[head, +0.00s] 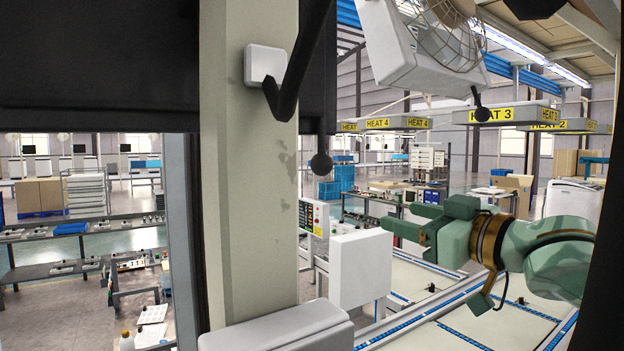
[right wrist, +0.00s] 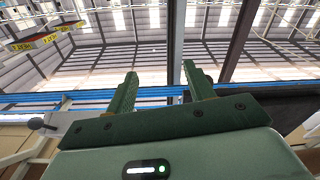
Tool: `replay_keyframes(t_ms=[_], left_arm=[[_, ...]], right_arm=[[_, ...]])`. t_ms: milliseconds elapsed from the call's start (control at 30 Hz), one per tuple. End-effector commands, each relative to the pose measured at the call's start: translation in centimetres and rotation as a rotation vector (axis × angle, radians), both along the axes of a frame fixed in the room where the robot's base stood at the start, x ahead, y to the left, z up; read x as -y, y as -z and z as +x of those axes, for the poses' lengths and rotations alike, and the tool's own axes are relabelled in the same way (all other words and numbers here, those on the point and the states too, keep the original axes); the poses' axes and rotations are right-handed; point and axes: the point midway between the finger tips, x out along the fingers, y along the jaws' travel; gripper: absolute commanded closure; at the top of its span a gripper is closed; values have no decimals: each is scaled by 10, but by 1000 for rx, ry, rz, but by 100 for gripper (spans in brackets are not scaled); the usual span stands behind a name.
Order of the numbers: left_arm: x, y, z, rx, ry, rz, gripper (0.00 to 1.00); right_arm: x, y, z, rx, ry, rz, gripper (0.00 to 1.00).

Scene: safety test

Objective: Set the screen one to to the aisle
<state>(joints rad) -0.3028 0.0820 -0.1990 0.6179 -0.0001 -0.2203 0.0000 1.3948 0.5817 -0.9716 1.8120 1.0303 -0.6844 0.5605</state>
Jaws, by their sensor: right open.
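A large dark panel (head: 100,65) fills the upper left of the head view, partly behind a pale column; it may be a screen, but no label shows. A thin black rod with a ball end (head: 321,164) hangs at its right edge. A second black ball-ended rod (head: 482,114) hangs under a grey housing (head: 395,50) at upper right. My right gripper (head: 405,220) is green, open and empty, pointing left, apart from both rods. In the right wrist view its two fingers (right wrist: 160,72) stand apart with nothing between them. My left gripper is out of view.
The pale column (head: 245,200) stands close in front, left of centre. A white box (head: 360,268) stands left of and below my right gripper. Pale tables with blue-marked rails (head: 480,325) lie below it. Yellow HEAT signs (head: 488,115) hang behind.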

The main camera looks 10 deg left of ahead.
Motion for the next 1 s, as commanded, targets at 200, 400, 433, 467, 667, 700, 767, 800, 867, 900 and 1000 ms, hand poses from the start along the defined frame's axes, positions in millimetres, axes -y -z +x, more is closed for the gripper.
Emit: replay_keyframes(t_ms=[200,400,433,467,667,700,767,800,867,900,1000], left_arm=[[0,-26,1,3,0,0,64],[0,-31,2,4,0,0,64],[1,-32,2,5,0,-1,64],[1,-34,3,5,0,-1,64],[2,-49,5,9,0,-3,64],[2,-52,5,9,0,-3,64],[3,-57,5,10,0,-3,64],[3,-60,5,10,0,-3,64],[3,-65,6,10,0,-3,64],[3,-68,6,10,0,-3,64],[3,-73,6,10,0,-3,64]], right_arm=[[-21,-73,-74,63,-101,-90,47],[-35,-78,-78,66,-116,-105,47],[-39,-78,-75,65,-117,-105,47],[-44,-78,-72,65,-117,-105,47],[-85,-80,-41,64,-116,-105,47],[-93,-80,-35,65,-116,-105,47],[-105,-81,-26,65,-116,-103,47],[-113,-80,-20,65,-115,-104,47],[-123,-81,-13,67,-115,-104,47],[-130,-80,-8,67,-114,-104,47],[-142,-80,2,67,-114,-103,47]])
